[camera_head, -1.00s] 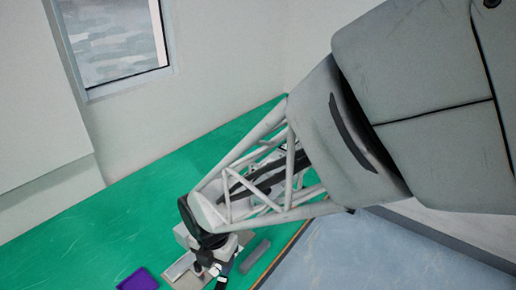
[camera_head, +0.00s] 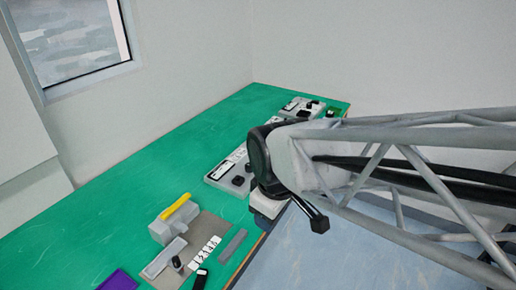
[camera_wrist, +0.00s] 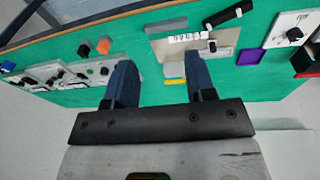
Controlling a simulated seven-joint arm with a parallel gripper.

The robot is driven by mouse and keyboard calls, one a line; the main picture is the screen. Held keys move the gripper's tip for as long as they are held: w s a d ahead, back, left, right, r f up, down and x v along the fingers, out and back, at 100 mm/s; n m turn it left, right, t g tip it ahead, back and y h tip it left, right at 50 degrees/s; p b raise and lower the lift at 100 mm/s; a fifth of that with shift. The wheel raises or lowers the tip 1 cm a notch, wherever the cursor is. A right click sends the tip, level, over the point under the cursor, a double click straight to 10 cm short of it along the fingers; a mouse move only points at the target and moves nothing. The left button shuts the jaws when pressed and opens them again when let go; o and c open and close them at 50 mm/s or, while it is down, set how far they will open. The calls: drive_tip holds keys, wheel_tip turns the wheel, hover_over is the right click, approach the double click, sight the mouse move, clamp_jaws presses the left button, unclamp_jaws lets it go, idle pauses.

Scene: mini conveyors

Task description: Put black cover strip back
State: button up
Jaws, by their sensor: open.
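A black strip-like piece with pale ends (camera_wrist: 229,15) lies near the table edge in the wrist view. A black piece (camera_head: 200,279) at the bottom of the head view looks like the same one. Beside the beige plate (camera_head: 209,225) lies a plain dark grey strip (camera_head: 232,243), also in the wrist view (camera_wrist: 167,26). I cannot tell for certain which is the cover strip. My gripper (camera_wrist: 158,72) is open, its two fingers wide apart with nothing between them, above the table and apart from both strips. In the head view my wrist hides the fingers.
The plate holds white lettered tiles (camera_head: 205,249) and a grey block with a yellow bar (camera_head: 175,207). A purple tray (camera_head: 118,281) lies at lower left. White control panels (camera_head: 223,173) stand farther along the table. The green table (camera_head: 110,205) is clear at left.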

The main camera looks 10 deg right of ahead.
drive_tip(key=s+d+r+m, duration=0.3)
drive_tip(key=s+d+m, duration=0.1)
drive_tip(key=m, duration=0.4)
drive_tip(key=shift+d+r+t, duration=0.3)
drive_tip(key=shift+d+r, duration=0.05)
drive_tip(key=shift+d, duration=0.25)
idle(0.6)
